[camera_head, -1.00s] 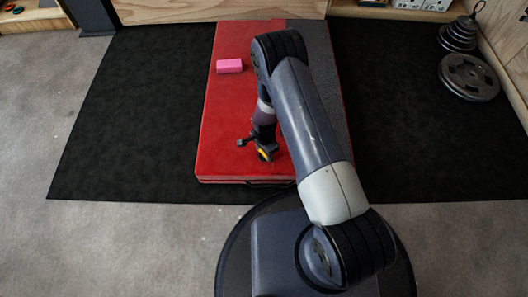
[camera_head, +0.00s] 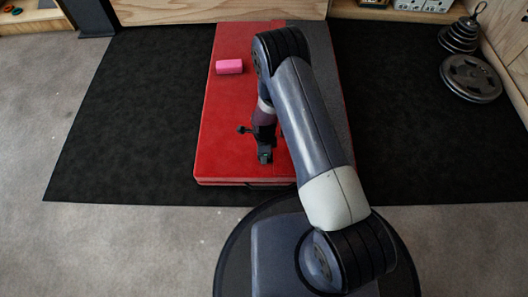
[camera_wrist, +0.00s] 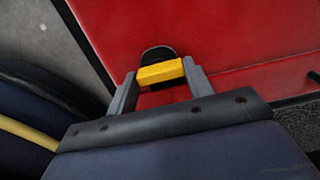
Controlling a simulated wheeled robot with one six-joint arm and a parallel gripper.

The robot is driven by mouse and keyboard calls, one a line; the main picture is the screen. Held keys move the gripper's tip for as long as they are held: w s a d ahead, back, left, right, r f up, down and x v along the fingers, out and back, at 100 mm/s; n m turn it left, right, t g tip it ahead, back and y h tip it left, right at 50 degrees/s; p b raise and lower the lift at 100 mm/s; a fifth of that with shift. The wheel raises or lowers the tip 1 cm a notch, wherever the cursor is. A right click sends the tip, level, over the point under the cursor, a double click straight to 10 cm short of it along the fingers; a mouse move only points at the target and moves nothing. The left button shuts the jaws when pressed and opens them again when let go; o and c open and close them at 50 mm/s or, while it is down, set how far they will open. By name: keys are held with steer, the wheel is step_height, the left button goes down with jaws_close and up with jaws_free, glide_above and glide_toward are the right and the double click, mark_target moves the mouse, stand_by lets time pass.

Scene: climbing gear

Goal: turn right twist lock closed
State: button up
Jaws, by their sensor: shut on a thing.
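In the wrist view a yellow bar, the twist lock (camera_wrist: 160,72), lies between the two fingers of my gripper (camera_wrist: 161,75), with a dark rounded piece (camera_wrist: 157,53) just behind it. The fingers are shut on the yellow bar's ends. Behind it is the red surface of the crash pad (camera_wrist: 210,35). In the head view my gripper (camera_head: 265,155) points down near the front end of the red pad (camera_head: 228,125). The lock is hidden by the gripper there, and how far it is turned cannot be told.
A pink block (camera_head: 229,66) lies on the pad, behind and left of my gripper. A black mat (camera_head: 130,120) lies under the pad, with bare room on the left. Weight plates (camera_head: 469,78) are stacked at the far right.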

steer(key=shift+d, duration=0.1)
stand_by(0.4)
steer(key=o, duration=1)
step_height(320, 180, up, 11)
steer(key=p, duration=0.4)
steer(key=shift+p, duration=0.3)
steer(key=shift+f, duration=0.15)
step_height(320, 180, down, 11)
steer(key=b, duration=0.5)
steer(key=shift+f, duration=0.1)
steer(key=shift+r, duration=0.25)
steer(key=shift+r, duration=0.1)
